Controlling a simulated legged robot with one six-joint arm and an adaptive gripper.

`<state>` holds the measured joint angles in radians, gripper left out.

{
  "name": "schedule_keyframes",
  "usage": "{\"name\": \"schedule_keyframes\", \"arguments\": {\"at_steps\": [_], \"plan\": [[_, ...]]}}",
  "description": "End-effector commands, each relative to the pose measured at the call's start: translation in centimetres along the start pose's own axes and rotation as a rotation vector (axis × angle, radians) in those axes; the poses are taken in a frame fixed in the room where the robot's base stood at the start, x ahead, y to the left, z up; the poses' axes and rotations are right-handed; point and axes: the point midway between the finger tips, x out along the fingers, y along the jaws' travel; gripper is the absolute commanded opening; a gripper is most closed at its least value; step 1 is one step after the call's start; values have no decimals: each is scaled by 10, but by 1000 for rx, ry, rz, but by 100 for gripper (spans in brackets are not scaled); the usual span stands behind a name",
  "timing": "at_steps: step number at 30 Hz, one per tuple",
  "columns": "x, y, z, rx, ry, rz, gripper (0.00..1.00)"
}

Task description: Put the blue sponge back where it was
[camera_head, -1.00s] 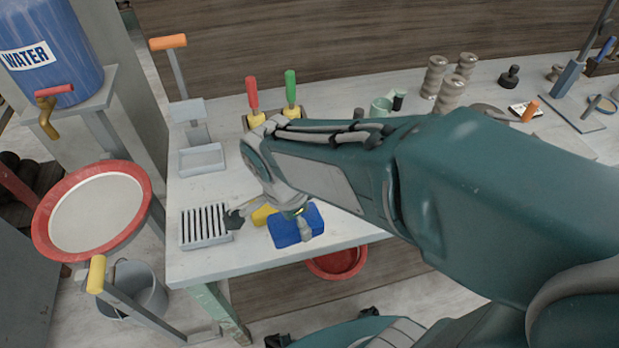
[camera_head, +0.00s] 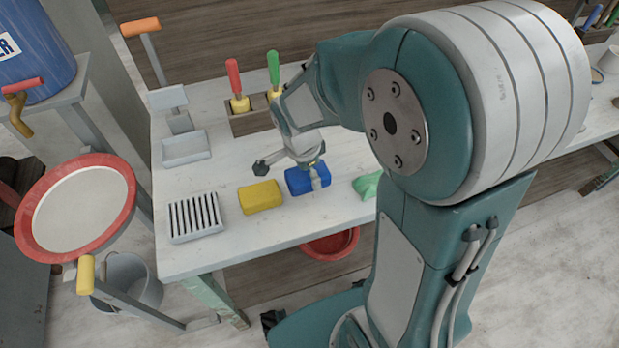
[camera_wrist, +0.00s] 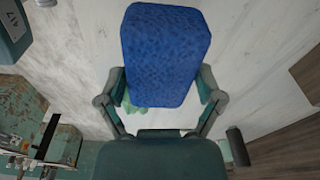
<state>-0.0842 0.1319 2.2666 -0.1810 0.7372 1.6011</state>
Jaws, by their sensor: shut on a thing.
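The blue sponge (camera_head: 296,184) is a rounded block near the front of the white table, just right of the yellow sponge (camera_head: 261,196). My gripper (camera_head: 314,180) comes down over it and is shut on it. In the wrist view the blue sponge (camera_wrist: 165,50) fills the space between the two fingers of my gripper (camera_wrist: 160,90). I cannot tell whether the sponge touches the tabletop or hangs slightly above it. Part of its top is hidden by a finger in the head view.
A slotted grey rack (camera_head: 194,218) lies left of the yellow sponge. A green thing (camera_head: 366,186), partly hidden by my arm, lies to the right. Behind stand a wooden holder (camera_head: 250,122) with red- and green-handled tools and a grey tray (camera_head: 186,147). The table's front edge is close.

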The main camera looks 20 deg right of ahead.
Motion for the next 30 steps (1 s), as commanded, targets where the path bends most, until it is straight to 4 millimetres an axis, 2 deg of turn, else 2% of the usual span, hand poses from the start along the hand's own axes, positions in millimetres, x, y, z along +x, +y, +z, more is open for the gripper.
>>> {"name": "schedule_keyframes", "arguments": {"at_steps": [6, 12, 23, 24, 30], "plan": [[18, -9, -8, 0, 0, 3, 47], [45, -9, -4, -1, 0, 2, 47], [49, -9, -4, -1, 0, 0, 47], [49, -9, -4, -1, 0, -1, 100], [48, -9, -4, -1, 0, -1, 100]]}}
